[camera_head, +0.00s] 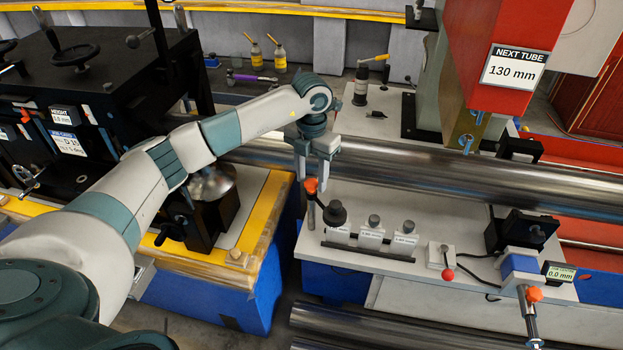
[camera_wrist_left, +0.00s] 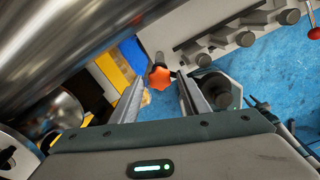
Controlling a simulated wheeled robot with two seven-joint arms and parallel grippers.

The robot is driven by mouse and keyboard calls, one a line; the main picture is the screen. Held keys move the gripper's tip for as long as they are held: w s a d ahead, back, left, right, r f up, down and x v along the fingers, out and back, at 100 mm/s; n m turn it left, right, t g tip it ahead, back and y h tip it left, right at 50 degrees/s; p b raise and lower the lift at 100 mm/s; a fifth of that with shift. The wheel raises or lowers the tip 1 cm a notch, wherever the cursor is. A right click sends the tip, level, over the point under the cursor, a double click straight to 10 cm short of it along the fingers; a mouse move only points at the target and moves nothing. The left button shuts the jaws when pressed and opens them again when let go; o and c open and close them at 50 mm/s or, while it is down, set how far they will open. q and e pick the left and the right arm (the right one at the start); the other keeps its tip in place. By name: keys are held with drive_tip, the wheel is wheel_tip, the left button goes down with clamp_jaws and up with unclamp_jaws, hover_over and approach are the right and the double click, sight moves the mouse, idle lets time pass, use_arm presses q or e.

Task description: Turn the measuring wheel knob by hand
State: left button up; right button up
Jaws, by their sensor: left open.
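An orange star-shaped knob (camera_head: 311,185) stands on a short metal post at the left end of the white bench plate. My left gripper (camera_head: 313,178) is open and points down over it. In the left wrist view the orange knob (camera_wrist_left: 158,77) shows in the gap between the two fingertips, with no clear contact. I cannot tell whether it is level with the tips or just beyond them. A second orange knob (camera_head: 534,294) sits on a metal shaft by a blue-and-white block at the right, near a display (camera_head: 560,272) reading 0.0 mm.
A long steel tube (camera_head: 440,178) runs behind the knob. A black round-topped part (camera_head: 335,213) and several labelled white blocks (camera_head: 371,234) stand close to its right. A red-tipped lever (camera_head: 447,272) is further right. A gap separates this bench from the yellow-edged one.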

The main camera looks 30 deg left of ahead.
use_arm(q)
drive_tip(key=shift+b, duration=0.3)
drive_tip(key=c, duration=0.8)
